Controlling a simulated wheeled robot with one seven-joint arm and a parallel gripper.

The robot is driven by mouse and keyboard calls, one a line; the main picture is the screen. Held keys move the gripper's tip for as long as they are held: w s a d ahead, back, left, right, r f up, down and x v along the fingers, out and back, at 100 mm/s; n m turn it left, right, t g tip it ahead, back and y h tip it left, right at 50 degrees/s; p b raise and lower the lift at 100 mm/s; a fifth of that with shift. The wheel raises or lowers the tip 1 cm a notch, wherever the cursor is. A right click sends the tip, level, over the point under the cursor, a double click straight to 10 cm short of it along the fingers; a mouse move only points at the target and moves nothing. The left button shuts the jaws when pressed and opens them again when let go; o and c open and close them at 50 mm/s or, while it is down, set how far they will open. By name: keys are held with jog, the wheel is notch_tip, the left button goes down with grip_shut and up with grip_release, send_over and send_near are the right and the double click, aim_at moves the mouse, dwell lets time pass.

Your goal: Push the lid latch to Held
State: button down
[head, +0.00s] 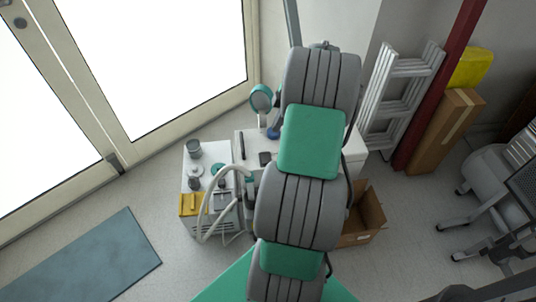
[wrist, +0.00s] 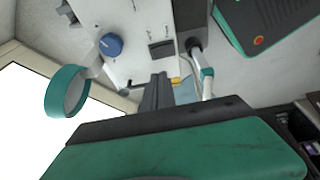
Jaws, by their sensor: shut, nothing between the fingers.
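In the wrist view my gripper (wrist: 158,82) shows as two dark fingers pressed together, with nothing between them. It hangs in the air over the scene, its tips over the edge of a white cabinet (wrist: 120,20). In the head view my gripper is hidden by my own arm. A bit of yellow (wrist: 175,80) shows beside the fingertips in the wrist view. I cannot single out the lid latch or read its position.
The white cabinet (head: 245,140) holds a teal-rimmed round mirror (head: 261,97), a blue knob-like piece (wrist: 111,45) and a black block (wrist: 162,49). A pale hose (head: 207,208) loops by the compressor. A cardboard box (head: 368,215) stands right. Floor is clear toward the blue mat (head: 90,260).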

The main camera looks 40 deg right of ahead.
aim_at(265, 154)
jog(key=shift+a+r, duration=0.1)
jog(key=x, duration=0.4)
jog(key=b+x, duration=0.1)
jog(key=x, duration=0.4)
jog(key=d+x, duration=0.1)
jog(key=x, duration=0.3)
jog(key=shift+s+f+b, duration=0.1)
jog(key=shift+f+b, duration=0.3)
jog(key=shift+f, duration=0.15)
jog(key=shift+a, duration=0.1)
